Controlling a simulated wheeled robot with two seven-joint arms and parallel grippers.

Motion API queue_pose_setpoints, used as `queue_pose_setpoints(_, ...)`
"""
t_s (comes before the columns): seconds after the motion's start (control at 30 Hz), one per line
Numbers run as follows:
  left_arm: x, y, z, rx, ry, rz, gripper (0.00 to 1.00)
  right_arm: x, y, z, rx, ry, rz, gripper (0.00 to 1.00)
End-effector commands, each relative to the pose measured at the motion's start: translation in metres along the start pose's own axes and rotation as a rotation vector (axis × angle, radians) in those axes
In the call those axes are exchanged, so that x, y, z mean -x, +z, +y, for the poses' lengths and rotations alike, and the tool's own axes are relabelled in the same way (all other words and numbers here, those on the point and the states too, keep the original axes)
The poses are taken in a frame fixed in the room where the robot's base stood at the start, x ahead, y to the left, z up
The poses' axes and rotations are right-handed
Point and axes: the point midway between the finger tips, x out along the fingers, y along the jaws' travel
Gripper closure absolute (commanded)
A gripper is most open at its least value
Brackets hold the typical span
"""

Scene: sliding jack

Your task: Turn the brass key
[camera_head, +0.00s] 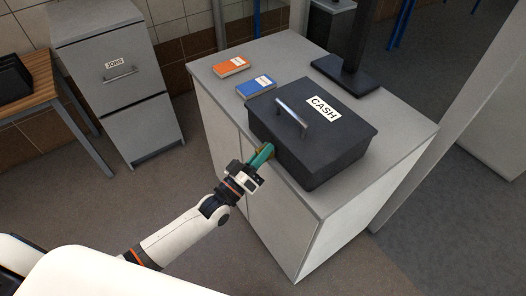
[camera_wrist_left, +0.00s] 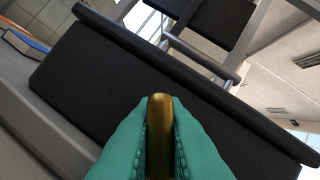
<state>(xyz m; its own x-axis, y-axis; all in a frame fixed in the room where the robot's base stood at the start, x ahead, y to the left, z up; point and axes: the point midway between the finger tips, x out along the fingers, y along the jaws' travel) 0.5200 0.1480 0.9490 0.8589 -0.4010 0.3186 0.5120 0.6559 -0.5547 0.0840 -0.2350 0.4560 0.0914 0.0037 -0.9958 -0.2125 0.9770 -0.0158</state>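A black cash box (camera_head: 312,138) with a CASH label and a metal lid handle stands shut on a white cabinet. The brass key (camera_wrist_left: 160,130) shows in the left wrist view, upright between the green fingers of my left gripper (camera_wrist_left: 158,140). Both fingers press against its sides. In the head view my left gripper (camera_head: 262,156) is at the box's front left side, and a small bit of brass shows by its tips. The keyhole is hidden. The box front (camera_wrist_left: 110,85) fills much of the wrist view behind the key. My right gripper is not in view.
An orange book (camera_head: 231,66) and a blue book (camera_head: 256,86) lie on the cabinet top (camera_head: 215,85) left of the box. A dark stand (camera_head: 345,72) is behind the box. A grey filing cabinet (camera_head: 118,75) and a wooden table (camera_head: 45,85) stand at the left.

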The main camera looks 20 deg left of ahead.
Motion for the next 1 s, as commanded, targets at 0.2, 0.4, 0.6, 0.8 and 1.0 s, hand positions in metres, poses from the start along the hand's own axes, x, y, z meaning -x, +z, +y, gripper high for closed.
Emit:
queue_pose_setpoints(0.2, 0.0, 0.0, 0.0, -0.008, -0.003, 0.0, 1.0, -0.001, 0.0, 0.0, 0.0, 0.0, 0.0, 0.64)
queue_pose_setpoints(0.4, 0.001, -0.002, 0.001, -0.068, -0.028, 0.0, 1.0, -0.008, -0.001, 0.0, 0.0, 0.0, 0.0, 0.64)
queue_pose_setpoints(0.6, 0.001, -0.002, 0.001, -0.188, -0.078, 0.0, 1.0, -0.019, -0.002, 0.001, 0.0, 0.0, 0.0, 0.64)
queue_pose_setpoints(0.8, 0.001, -0.002, 0.0, -0.313, -0.13, 0.001, 1.0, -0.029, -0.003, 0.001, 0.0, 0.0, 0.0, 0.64)
queue_pose_setpoints(1.0, 0.001, -0.002, -0.001, -0.41, -0.17, 0.0, 1.0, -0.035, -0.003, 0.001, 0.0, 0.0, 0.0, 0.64)
